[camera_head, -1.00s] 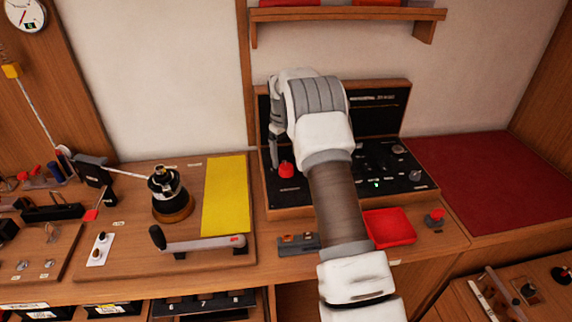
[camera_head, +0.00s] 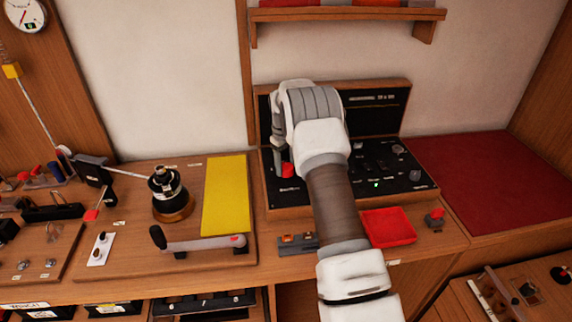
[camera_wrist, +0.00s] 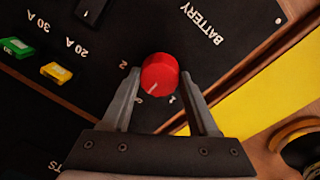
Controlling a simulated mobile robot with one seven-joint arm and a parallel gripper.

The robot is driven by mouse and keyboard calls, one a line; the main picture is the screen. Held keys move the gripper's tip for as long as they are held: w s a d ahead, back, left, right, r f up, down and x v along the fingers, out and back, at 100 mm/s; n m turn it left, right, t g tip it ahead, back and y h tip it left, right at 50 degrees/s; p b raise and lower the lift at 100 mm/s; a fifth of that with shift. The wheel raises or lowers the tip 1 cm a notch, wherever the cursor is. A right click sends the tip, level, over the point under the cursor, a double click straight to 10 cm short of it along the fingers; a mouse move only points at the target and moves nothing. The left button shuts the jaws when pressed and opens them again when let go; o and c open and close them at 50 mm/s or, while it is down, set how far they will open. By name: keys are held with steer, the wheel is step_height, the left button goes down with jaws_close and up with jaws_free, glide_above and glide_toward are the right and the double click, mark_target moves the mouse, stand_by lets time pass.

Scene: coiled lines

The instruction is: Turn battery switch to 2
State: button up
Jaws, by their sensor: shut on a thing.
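The red battery switch knob (camera_wrist: 160,74) stands on the black panel (camera_head: 285,197) beside the word BATTERY. It also shows in the head view (camera_head: 288,170), partly behind my gripper. My gripper (camera_head: 281,160) is at the knob. In the wrist view, my gripper (camera_wrist: 160,77) has one finger on each side of the knob and is shut on it. The knob's white pointer line faces the lower left, between the 2 mark (camera_wrist: 123,65) and the 1 mark (camera_wrist: 172,99). Another mark near the left finger is partly hidden.
Green (camera_wrist: 17,47) and yellow (camera_wrist: 55,73) fuses lie left of the knob in the wrist view. A yellow mat (camera_head: 226,195) and a winch (camera_head: 170,195) are left of the panel.

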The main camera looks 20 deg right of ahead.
mark_target(283, 165)
steer(key=c, duration=0.3)
steer(key=shift+c, duration=0.2)
steer(key=m+b, duration=0.1)
steer(key=m, duration=0.4)
steer(key=shift+m, duration=0.3)
steer(key=m, duration=0.6)
steer(key=shift+w+g, duration=0.1)
steer(key=shift+g, duration=0.2)
steer(key=shift+m, duration=0.3)
steer(key=o, duration=1.4)
steer(key=r, duration=1.1)
steer(key=r+p, duration=0.1)
steer(key=r, duration=0.5)
steer(key=shift+w+a+r, duration=0.2)
steer(key=shift+w+a, duration=0.1)
steer(key=shift+a, duration=0.1)
